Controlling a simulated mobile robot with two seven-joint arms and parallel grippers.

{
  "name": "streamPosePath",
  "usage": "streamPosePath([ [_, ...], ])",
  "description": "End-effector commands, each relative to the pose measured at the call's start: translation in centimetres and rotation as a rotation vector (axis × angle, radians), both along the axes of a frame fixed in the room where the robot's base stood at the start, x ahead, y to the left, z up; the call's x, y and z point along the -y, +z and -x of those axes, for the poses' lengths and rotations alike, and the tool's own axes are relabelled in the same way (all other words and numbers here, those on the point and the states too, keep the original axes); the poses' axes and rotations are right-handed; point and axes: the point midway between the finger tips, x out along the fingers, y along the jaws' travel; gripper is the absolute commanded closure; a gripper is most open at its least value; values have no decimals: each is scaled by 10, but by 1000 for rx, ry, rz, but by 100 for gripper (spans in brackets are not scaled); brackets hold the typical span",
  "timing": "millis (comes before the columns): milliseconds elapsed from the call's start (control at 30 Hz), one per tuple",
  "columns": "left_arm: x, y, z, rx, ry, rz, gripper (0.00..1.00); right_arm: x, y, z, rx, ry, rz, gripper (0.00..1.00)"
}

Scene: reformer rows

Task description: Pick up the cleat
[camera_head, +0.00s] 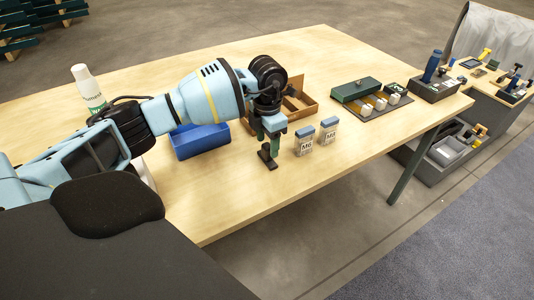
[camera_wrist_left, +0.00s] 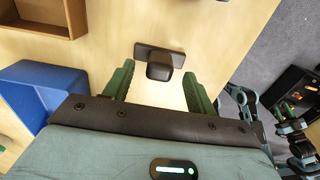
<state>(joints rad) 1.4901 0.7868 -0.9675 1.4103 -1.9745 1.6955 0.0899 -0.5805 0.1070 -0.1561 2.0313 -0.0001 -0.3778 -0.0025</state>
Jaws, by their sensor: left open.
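The cleat is a small dark piece with a flat base and a raised block. It sits on the wooden table just below my left gripper in the head view (camera_head: 267,161) and ahead of the fingers in the left wrist view (camera_wrist_left: 160,60). My left gripper (camera_head: 272,143) points down over it, open and empty. In the left wrist view its green fingers (camera_wrist_left: 159,70) stand apart to either side of the cleat's raised block. In the head view the gripper hides part of the cleat.
A blue bin (camera_head: 200,142) and a wooden box (camera_head: 297,99) stand near the gripper. Two small labelled containers, M6 (camera_head: 305,146) and M8 (camera_head: 328,134), stand just right of the cleat. A dark tray (camera_head: 372,112) lies farther right. The near table edge is clear.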

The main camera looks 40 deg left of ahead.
Motion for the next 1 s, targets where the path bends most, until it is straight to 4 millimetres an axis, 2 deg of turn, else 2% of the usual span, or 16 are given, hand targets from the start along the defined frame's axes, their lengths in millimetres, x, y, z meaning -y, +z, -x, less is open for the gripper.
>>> streamPosePath([
  [133, 0, -15, 0, 0, 1, 1, 44, 0, 0, 0, 1, 0, 0, 64],
  [400, 0, -18, 0, 1, 1, 0, 44, 0, -2, 2, -4, 0, 1, 64],
  [767, 0, -18, 0, 1, 0, 0, 89, 0, -3, 3, -7, 0, 1, 64],
  [800, 0, -17, 0, 1, 0, 0, 92, 0, -3, 3, -8, 0, 1, 64],
  [1000, 0, -17, 0, 2, 0, 1, 92, 0, -3, 3, -8, 0, 1, 64],
])
